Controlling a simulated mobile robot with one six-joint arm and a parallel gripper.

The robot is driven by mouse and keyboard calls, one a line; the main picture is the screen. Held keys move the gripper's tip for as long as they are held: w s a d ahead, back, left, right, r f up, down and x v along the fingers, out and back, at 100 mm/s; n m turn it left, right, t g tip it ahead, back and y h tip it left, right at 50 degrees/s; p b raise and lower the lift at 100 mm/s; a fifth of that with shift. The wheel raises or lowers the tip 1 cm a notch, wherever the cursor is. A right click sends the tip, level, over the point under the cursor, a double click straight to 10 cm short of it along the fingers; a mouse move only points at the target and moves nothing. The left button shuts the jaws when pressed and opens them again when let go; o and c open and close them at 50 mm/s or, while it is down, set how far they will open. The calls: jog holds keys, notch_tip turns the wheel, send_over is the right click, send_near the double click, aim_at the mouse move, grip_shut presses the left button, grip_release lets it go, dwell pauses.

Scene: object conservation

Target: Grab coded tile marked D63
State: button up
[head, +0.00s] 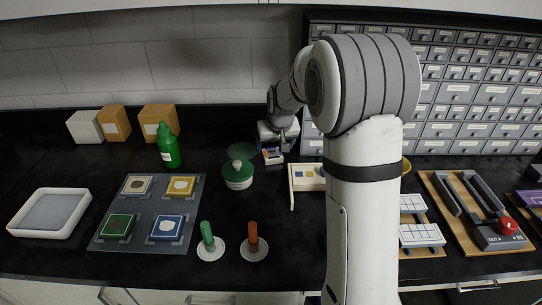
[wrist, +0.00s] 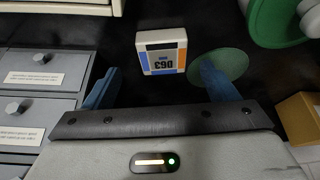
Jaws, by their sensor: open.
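The coded tile (wrist: 162,52) is a small white block with orange and blue panels, and its D63 mark reads upside down in the wrist view. In the head view the tile (head: 272,157) lies on the black counter just below my gripper (head: 278,137). In the wrist view my gripper (wrist: 159,68) is open, with one blue finger on each side of the tile's line. The tile appears beyond the fingertips, and I see no contact. The right fingertip overlaps the view of a flat green disc (wrist: 232,63) beside the tile.
Grey labelled drawers (wrist: 42,75) stand close on the left of the wrist view. A green lidded pot (head: 238,180) and the green disc (head: 241,150) are left of the tile in the head view. A white rack (head: 292,187) stands to its front right.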

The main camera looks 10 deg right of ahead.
aim_at(272, 153)
jog(key=x, duration=0.4)
jog(key=shift+w+a+f, duration=0.1)
jog(key=shift+a, duration=0.1)
jog(key=shift+c, duration=0.2)
jog(key=c, duration=1.1)
